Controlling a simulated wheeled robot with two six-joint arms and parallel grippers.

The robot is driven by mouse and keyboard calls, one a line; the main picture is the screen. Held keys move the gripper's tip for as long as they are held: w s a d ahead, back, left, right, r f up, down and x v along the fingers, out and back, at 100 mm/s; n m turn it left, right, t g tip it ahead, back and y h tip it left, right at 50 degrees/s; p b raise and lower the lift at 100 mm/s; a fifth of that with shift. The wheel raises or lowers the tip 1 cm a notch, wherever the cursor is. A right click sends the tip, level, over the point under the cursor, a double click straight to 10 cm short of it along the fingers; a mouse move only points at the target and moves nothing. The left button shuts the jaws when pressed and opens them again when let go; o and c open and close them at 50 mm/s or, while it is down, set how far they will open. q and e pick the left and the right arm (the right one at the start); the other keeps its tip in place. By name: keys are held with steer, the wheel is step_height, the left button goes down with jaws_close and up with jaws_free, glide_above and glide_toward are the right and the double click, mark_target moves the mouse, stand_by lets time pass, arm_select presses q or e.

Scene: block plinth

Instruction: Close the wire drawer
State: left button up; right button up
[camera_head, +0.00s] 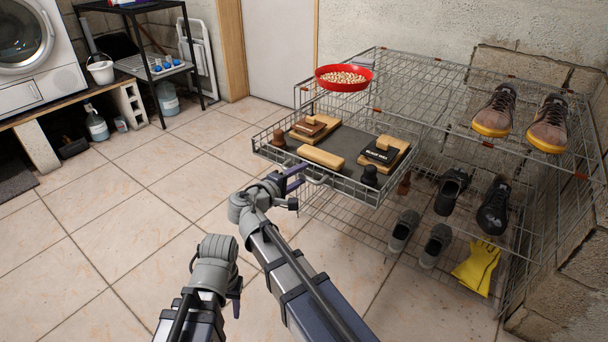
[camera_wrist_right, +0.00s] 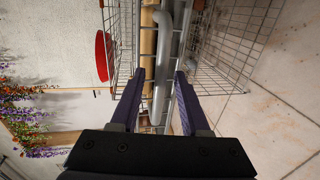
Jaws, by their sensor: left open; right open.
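My right gripper (camera_head: 294,183) is open at the drawer's front, by the handle. In the right wrist view, the grey curved handle (camera_wrist_right: 162,75) lies between the two spread fingers of the right gripper (camera_wrist_right: 155,92); I cannot tell whether they touch it. My left gripper (camera_head: 236,296) is low, at the left, apart from the drawer and mostly hidden by its own wrist.
The wire rack (camera_head: 440,100) carries a red bowl (camera_head: 343,78) on top and shoes (camera_head: 495,110) at the right. Yellow gloves (camera_head: 478,266) lie on a lower level. A washing machine (camera_head: 35,50) and black shelf (camera_head: 155,65) stand at the back left.

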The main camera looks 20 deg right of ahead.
steer(key=shift+c, duration=0.2)
jaws_close()
stand_by(1.1)
